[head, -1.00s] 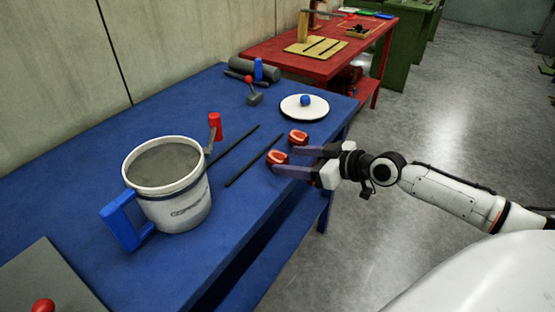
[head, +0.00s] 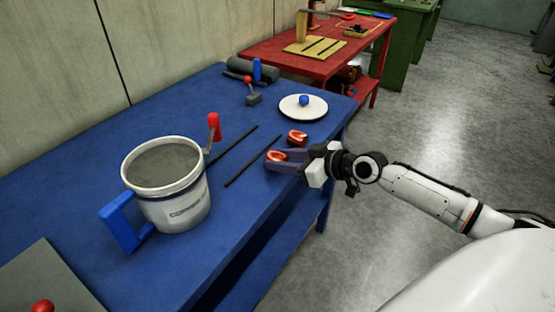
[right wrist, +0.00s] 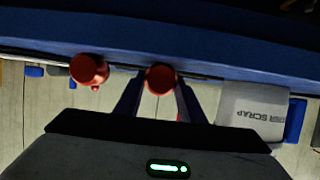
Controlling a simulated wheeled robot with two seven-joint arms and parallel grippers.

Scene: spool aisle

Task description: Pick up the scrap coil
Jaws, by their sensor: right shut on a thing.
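Two small red coils lie near the right edge of the blue table. The nearer red coil (head: 275,156) sits between the fingertips of my right gripper (head: 284,160), which is shut on it. It also shows between the fingers in the right wrist view (right wrist: 161,78). The farther red coil (head: 297,137) lies just beyond, apart from the gripper; it also shows in the right wrist view (right wrist: 89,69). The held coil still appears at table height. My left gripper is out of view.
A scrap bucket (head: 185,207) with a blue handle stands left on the blue table (head: 90,160). Two dark rods (head: 252,162) lie between it and the coils. Open floor is at right.

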